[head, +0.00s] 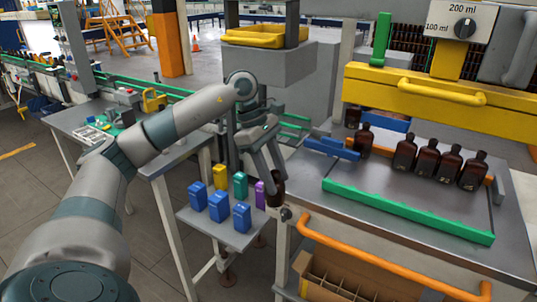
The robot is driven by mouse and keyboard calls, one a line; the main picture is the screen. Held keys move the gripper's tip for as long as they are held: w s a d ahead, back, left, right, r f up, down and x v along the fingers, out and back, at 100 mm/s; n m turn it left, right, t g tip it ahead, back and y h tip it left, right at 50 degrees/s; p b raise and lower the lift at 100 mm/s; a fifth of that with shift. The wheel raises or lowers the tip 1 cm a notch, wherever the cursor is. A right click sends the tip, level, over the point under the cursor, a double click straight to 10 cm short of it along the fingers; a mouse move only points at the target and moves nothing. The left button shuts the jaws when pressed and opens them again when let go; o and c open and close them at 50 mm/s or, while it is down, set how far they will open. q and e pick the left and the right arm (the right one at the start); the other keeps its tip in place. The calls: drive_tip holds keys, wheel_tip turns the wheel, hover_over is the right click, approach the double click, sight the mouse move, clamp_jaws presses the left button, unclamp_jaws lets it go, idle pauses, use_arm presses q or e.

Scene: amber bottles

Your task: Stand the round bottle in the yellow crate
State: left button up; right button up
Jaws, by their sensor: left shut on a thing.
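My left gripper (272,174) is shut on a dark amber bottle (278,192) near the middle of the head view. The bottle hangs below the fingers, near the left edge of the right-hand bench; part of it is hidden by the gripper. A yellow open crate (266,41) is on top of a grey cabinet at the top centre, well behind my left gripper. My right gripper is not in view.
Several amber bottles (427,160) stand in a row on the grey bench (390,193), behind a green rail (400,211). Small coloured boxes (217,206) stand on a low table left of the held bottle. An orange handle (390,257) runs along the bench front.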

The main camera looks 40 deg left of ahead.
use_arm(q)
drive_tip(key=s+d+f+m+g+y, duration=0.2)
drive_tip(key=s+d+f+m, duration=0.4)
drive_tip(key=d+f+m, duration=0.4)
drive_tip(key=s+d+f+m+g+y, duration=0.2)
drive_tip(key=s+d+f+m+g, duration=0.1)
drive_tip(key=s+d+f+m, duration=0.4)
drive_tip(key=d+f+m, duration=0.3)
drive_tip(key=d+f, duration=0.1)
drive_tip(key=f, duration=0.3)
drive_tip(key=shift+s+d, duration=0.15)
drive_tip(key=shift+s, duration=0.05)
